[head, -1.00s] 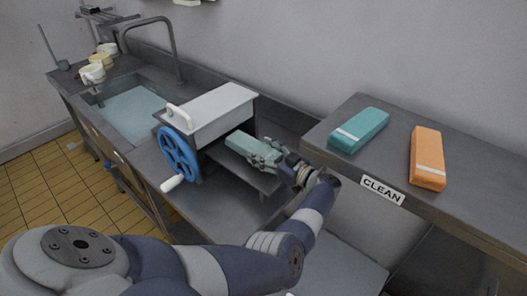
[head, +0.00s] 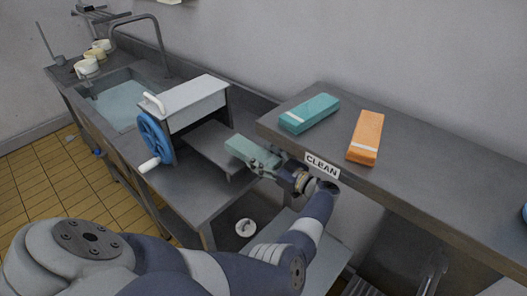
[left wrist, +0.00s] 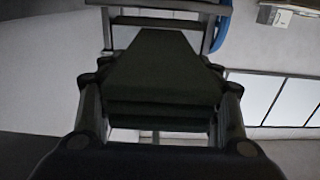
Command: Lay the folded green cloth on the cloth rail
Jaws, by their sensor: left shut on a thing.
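The folded green cloth (head: 238,147) is a pale green block in the head view. My left gripper (head: 262,160) is shut on its right end and holds it just right of the wringer's grey tray. In the left wrist view the cloth (left wrist: 160,70) looks dark, in stacked layers between the two fingers. A rack of thin metal bars (head: 93,12) stands at the far upper left, beyond the sink; I cannot tell if it is the cloth rail. My right gripper is not in view.
The wringer, with a blue wheel (head: 155,138), stands left of the cloth. A shelf labelled CLEAN (head: 430,165) is close on the right, with a teal folded cloth (head: 309,113) and an orange one (head: 366,136). Cups stand beyond the sink (head: 122,103).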

